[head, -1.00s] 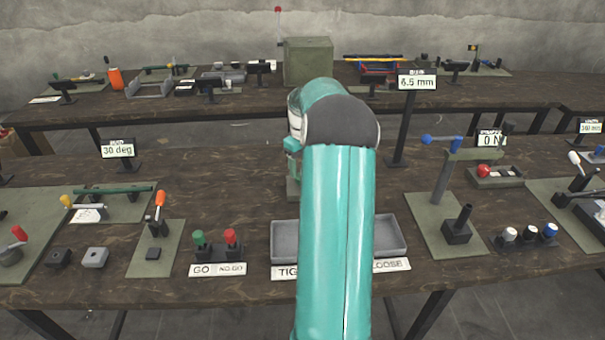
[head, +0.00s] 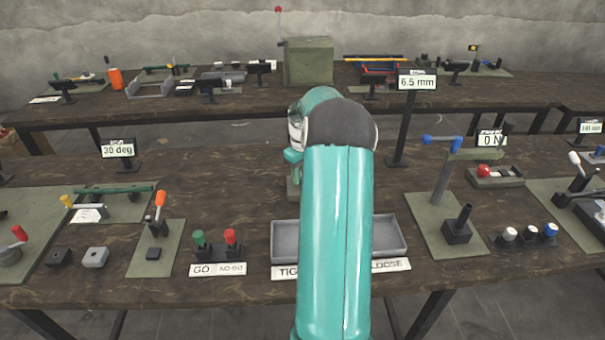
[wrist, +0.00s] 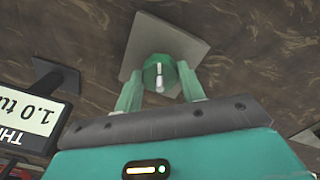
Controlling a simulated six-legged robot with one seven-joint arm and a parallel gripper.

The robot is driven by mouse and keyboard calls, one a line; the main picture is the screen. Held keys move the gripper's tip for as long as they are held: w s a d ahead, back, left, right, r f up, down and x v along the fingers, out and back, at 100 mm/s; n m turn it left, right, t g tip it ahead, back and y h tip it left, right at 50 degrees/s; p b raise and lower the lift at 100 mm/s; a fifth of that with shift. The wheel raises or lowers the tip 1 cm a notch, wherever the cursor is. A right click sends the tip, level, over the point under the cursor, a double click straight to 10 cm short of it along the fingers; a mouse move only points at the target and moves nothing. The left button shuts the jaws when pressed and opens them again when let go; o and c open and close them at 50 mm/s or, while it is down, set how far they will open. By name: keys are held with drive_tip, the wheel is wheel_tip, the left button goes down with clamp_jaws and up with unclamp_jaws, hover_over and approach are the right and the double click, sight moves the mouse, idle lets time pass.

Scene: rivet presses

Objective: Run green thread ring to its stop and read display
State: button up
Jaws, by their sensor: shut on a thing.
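The green thread ring (wrist: 158,72) shows in the wrist view, round with a white mark, over a grey-green square base plate (wrist: 146,27). My gripper (wrist: 160,80) has one finger on each side of it and is shut on it. A black-framed display (wrist: 34,108) is at the left of the wrist view, turned over and cut by the frame edge; its readable part is "1.0 tu".
In the head view a grey tray (head: 390,232) stands at the front bench, partly behind my arm. Go and no-go plugs (head: 215,240) stand to its left. A tall "6.5 mm" sign (head: 417,80) and a lever press (head: 445,190) stand right of my arm.

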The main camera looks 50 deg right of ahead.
drive_tip(key=shift+m, duration=1.2)
drive_tip(key=o, duration=1)
drive_tip(key=shift+c, duration=0.2)
wheel_tip(320, 180, up, 14)
